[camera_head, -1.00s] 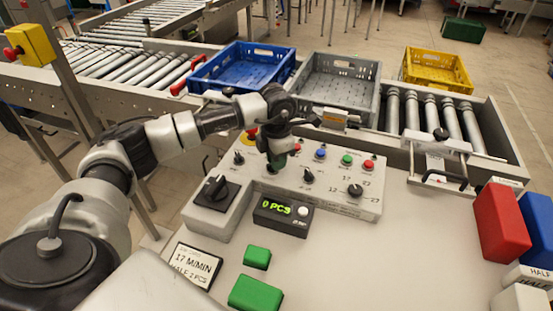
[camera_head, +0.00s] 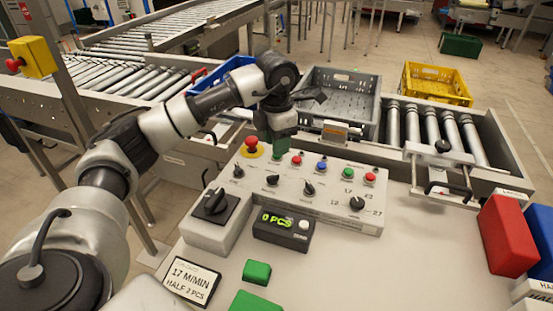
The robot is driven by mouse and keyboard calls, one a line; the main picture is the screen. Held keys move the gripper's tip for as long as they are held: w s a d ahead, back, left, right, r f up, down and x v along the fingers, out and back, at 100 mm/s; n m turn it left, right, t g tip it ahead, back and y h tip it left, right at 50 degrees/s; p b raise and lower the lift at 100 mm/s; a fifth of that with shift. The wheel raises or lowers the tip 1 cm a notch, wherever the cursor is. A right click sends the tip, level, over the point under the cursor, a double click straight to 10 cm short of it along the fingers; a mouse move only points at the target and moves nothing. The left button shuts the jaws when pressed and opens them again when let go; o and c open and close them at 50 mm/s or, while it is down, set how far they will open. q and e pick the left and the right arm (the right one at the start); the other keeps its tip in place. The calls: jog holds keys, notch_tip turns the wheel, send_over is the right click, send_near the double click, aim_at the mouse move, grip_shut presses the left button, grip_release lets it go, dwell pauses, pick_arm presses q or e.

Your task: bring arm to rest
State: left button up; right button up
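My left arm (camera_head: 165,125) comes in from the left and bends down over the control panel (camera_head: 320,190). My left gripper (camera_head: 279,146) points down above the panel's back-left part, near the red emergency button (camera_head: 251,147). It appears clear of the black knobs (camera_head: 272,180), and I see nothing held in it. Its fingers are small and dark, so I cannot tell whether they are open or shut. My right gripper is not in view.
Behind the panel, a grey crate (camera_head: 372,105) and a blue crate (camera_head: 212,76), partly hidden by my arm, stand on the conveyor. A yellow crate (camera_head: 437,94) is farther right. Red (camera_head: 507,237) and blue blocks (camera_head: 543,238) stand at the right.

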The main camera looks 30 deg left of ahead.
pick_arm(q)
jog(key=shift+r, duration=0.7)
